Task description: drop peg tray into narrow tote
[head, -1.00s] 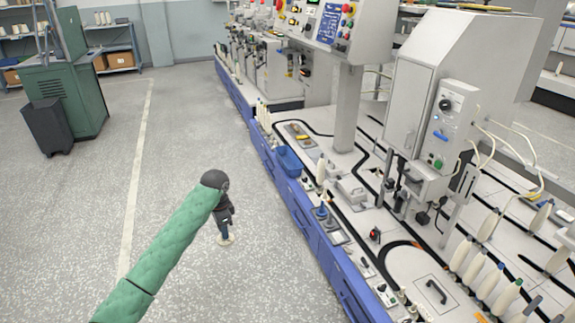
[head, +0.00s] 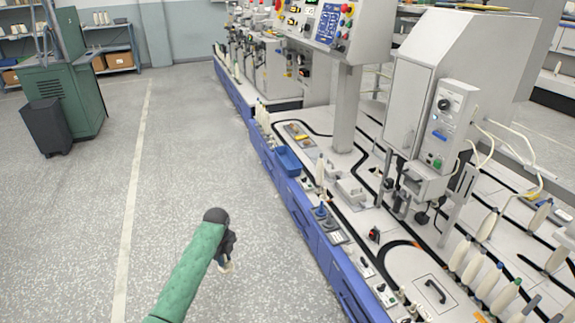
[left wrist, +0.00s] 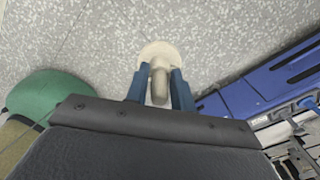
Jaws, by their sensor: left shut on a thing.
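The peg tray (left wrist: 157,52) is cream, with a round disc base and a rounded peg. In the left wrist view my left gripper (left wrist: 158,82) has its two blue fingers shut on the peg. In the head view the gripper (head: 225,258) is over open floor, left of the blue-fronted machine bench, with the tray (head: 227,268) showing small and pale below it. A narrow blue tote (head: 288,161) sits at the bench's left edge, beyond the gripper and up to its right; the tray is well apart from it. My right gripper is not in view.
The bench (head: 325,245) carries spindles, black tracks, switches and a tall grey machine (head: 460,85). A row of cream bobbins (head: 475,270) stands at the lower right. A green cabinet (head: 62,95) stands at the far left. The floor between is clear.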

